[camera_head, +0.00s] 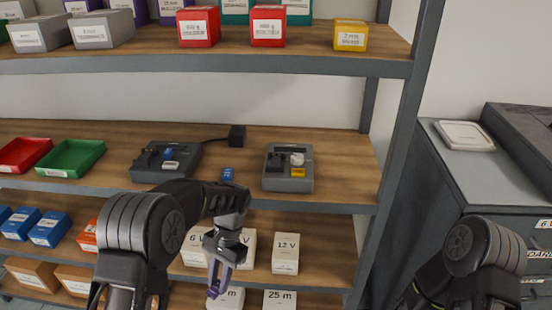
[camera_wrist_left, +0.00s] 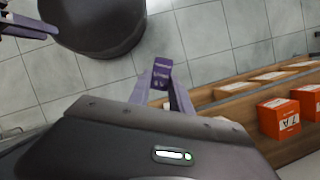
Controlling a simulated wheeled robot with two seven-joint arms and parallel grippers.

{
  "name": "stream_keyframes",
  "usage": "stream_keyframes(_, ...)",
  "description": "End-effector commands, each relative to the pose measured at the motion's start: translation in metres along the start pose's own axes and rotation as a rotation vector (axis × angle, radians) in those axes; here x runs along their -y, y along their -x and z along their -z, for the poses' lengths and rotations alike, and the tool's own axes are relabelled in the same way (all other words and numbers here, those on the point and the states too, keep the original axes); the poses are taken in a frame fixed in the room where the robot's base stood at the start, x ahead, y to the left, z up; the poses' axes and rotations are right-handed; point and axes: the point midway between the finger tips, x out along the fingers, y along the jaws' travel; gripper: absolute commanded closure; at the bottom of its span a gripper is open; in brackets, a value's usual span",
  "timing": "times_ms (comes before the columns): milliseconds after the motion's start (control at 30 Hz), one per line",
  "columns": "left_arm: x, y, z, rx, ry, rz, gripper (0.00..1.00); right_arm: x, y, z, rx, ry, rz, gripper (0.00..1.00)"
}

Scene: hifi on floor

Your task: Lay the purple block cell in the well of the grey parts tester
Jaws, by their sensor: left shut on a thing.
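The purple block cell (camera_wrist_left: 162,73) sits between the fingertips of my left gripper (camera_wrist_left: 158,85) in the left wrist view, its printed label showing. In the head view my left gripper (camera_head: 214,288) points down in front of the lower shelf, below and left of the grey parts tester (camera_head: 288,186). The gripper is shut on the cell, which is hard to make out there. The tester stands on the middle shelf, with a dark recess, a white knob and a yellow label on top. My right gripper is outside the head view; purple finger-like parts show at the wrist view's upper left.
A darker device (camera_head: 165,162) with a blue knob stands left on the same shelf. A small blue block (camera_head: 228,175) lies between the devices, with a black box (camera_head: 237,136) behind. Green (camera_head: 70,158) and red (camera_head: 22,155) trays stand further left. A shelf post (camera_head: 390,150) rises at right.

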Motion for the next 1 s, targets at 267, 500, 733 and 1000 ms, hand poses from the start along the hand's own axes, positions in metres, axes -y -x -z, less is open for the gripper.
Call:
stream_keyframes(267,-0.033,0.112,0.001,-0.006,-0.965,0.408,1.00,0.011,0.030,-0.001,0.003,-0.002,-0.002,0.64)
stream_keyframes(500,-0.059,0.199,-0.004,-0.005,-1.729,0.733,1.00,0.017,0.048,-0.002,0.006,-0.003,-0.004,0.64)
stream_keyframes(733,-0.083,0.259,-0.011,-0.004,-2.227,0.941,1.00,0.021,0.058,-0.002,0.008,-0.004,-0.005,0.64)
stream_keyframes(1000,-0.096,0.282,-0.014,-0.001,-2.441,1.023,1.00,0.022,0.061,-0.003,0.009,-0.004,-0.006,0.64)
